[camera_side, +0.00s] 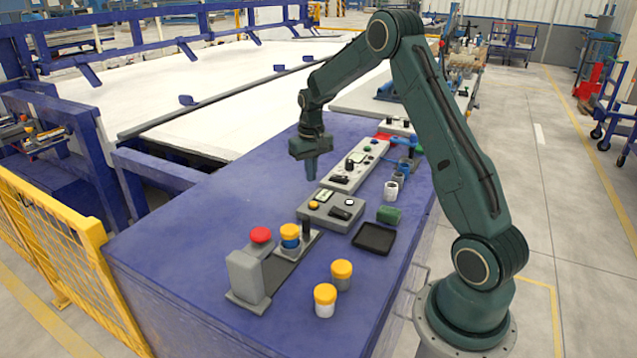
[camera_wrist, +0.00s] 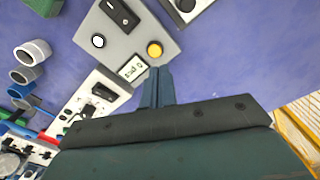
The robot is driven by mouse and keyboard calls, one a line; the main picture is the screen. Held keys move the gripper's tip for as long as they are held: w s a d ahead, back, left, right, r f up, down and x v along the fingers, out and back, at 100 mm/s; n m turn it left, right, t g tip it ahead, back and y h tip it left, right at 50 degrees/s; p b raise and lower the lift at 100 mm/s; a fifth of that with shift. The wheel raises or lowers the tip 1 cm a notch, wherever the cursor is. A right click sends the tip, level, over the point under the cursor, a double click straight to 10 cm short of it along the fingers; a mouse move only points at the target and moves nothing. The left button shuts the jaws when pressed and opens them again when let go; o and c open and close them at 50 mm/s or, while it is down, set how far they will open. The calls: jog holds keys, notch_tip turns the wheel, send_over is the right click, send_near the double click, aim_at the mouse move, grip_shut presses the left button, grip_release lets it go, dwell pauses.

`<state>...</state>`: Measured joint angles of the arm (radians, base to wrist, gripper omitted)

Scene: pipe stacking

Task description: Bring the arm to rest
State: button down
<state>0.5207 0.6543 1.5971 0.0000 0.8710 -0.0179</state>
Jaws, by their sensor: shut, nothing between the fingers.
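My gripper (camera_side: 311,170) hangs pointing down above the blue table (camera_side: 190,230), to the left of the grey control box in the side view. Its fingers are together with nothing between them. In the wrist view the shut fingers (camera_wrist: 157,85) reach up from the dark gripper body, close to the edge of the control box's small display in the picture. My arm is bent, with its elbow high over the table's right side. The fingertips look clear of the table, but the exact gap is hard to tell.
The grey control box (camera_side: 331,211) and a long panel (camera_side: 355,166) stand near the gripper. A black tray (camera_side: 374,238), a green block (camera_side: 389,215) and a grey pipe piece (camera_side: 391,190) lie to the right. Yellow-capped cylinders (camera_side: 325,300) stand in front. The table's left side is clear.

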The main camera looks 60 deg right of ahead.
jog(key=s+a+r+n+t, duration=0.1)
jog(key=s+a+r, duration=0.3)
jog(key=a+r, duration=0.4)
jog(key=s+a+r+n+t, duration=0.1)
jog(key=s+a+r+n, duration=0.1)
jog(key=s+a+r, duration=0.5)
jog(key=s+a+r+n+t, duration=0.1)
jog(key=s+a, duration=0.4)
jog(key=s, duration=0.2)
jog(key=s+a+r+n+t, duration=0.1)
jog(key=s+a+r+t, duration=0.1)
jog(key=s+a, duration=0.3)
jog(key=s, duration=0.3)
jog(key=shift+s+a+r+n, duration=0.25)
jog(key=shift+s+r+n, duration=0.05)
jog(key=shift+n, duration=0.1)
